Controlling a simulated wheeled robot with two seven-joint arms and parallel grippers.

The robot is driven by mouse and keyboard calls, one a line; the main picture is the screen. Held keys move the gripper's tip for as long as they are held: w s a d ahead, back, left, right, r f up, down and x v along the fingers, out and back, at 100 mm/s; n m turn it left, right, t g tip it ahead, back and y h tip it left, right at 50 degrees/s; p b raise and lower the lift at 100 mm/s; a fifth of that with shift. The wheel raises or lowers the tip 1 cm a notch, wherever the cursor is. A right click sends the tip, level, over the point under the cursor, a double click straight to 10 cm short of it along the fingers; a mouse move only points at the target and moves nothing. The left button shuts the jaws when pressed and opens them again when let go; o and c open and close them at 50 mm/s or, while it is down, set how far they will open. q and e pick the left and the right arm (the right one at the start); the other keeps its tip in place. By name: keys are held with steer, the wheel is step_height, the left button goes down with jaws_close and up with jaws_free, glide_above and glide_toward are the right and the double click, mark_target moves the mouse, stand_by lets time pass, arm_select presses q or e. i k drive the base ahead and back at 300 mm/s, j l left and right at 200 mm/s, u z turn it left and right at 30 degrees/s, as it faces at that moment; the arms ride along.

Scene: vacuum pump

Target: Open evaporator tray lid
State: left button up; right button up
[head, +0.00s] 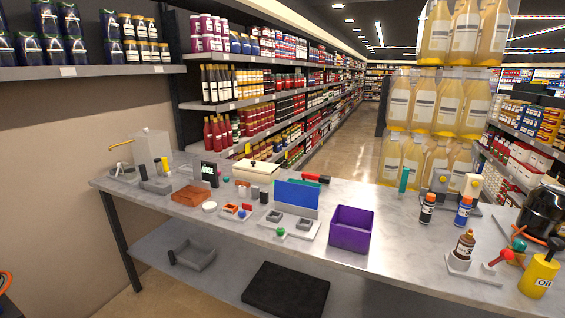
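I cannot tell for certain which item is the evaporator tray. A cream box with a flat lid (258,171) sits at the back middle of the metal table (345,270), and its lid looks shut. Small dark marks show on the lid. A reddish-brown block or tray (192,195) lies to its left, near the front edge. A grey open tray (156,187) lies at the left end, in front of a translucent box (152,146). Neither of my grippers is in view.
A purple bin (351,229), a blue panel (296,194) and small trays stand mid-table. Bottles, a yellow oil can (539,275) and a black pot (543,210) crowd the right. A black mat (286,290) lies on the lower shelf. The front middle-right tabletop is clear.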

mark_target(265, 168)
steer(key=i+j+z, duration=0.1)
steer(key=z, duration=0.3)
steer(key=j+z, duration=0.35)
steer(key=i+j+z, duration=0.1)
steer(key=j+z, duration=0.45)
steer(key=z, duration=0.2)
